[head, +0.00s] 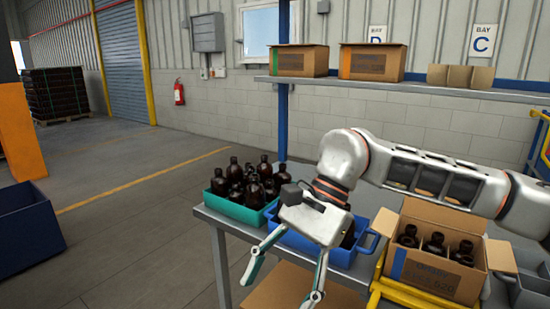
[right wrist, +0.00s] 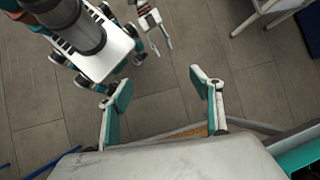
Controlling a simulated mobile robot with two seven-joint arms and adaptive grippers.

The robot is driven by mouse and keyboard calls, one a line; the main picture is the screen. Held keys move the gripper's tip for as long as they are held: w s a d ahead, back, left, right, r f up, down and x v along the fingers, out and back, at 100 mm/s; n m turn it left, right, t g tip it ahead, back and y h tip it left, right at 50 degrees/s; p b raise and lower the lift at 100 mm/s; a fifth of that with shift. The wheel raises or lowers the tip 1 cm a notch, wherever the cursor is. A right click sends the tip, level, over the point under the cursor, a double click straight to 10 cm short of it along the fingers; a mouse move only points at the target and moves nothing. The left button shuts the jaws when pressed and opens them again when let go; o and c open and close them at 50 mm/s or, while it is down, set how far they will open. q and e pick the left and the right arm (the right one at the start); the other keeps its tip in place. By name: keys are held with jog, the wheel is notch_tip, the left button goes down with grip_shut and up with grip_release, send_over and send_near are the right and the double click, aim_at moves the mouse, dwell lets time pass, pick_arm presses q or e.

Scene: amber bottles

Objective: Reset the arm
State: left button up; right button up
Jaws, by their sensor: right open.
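My right arm comes in from the right in the head view. My right gripper (head: 280,290) hangs in front of the blue tote, with its fingers spread and nothing between them. In the right wrist view, the right gripper (right wrist: 162,80) shows two parted fingers over bare floor. My left gripper (right wrist: 155,52) shows small at the top of that view beside my base, with its fingers apart and empty. The left arm is out of the head view. Amber bottles (head: 236,171) stand in the teal tote (head: 240,210). More stand in an open cardboard box (head: 440,276) at right.
The blue tote (head: 343,257) on the grey table (head: 216,217) is partly hidden by my right gripper. A yellow frame (head: 400,296) is around the cardboard box. A shelf (head: 400,90) with boxes is behind.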

jog(key=s+a+r+m+g+y+p, duration=0.2)
jog(key=s+a+r+m+g+y, duration=0.25)
jog(key=s+a+m+y, duration=0.5)
jog(key=w+r+m+t+y+p, duration=0.1)
jog(key=w+m+t+y+p, duration=0.1)
jog(key=w+m+t+y, duration=1.05)
jog(key=d+f+m+t+h+p, duration=0.1)
jog(key=d+f+m+t+h, duration=0.65)
jog(key=f+m, duration=0.5)
jog(key=d+f+m+t+h+p, duration=0.1)
jog(key=d+f+m+t+h, duration=0.4)
jog(key=d+f+m+h, duration=0.8)
pick_arm(q)
jog(key=r, duration=0.1)
jog(key=s+r+p, duration=0.1)
jog(key=r, duration=0.1)
jog(key=shift+s+d+r, duration=0.25)
jog(key=shift+d+r, duration=0.1)
jog(key=shift+d, duration=0.05)
pick_arm(e)
jog(key=s+d+f+m+g+h, duration=0.2)
jog(key=s+d+f+m+g, duration=0.1)
jog(key=s+f+m, duration=0.3)
jog(key=s+d+f+m+g+h, duration=0.2)
jog(key=s+d+f+m, duration=0.4)
jog(key=s+f, duration=0.4)
jog(key=shift+s+m+g, duration=0.45)
jog(key=shift+s, duration=0.3)
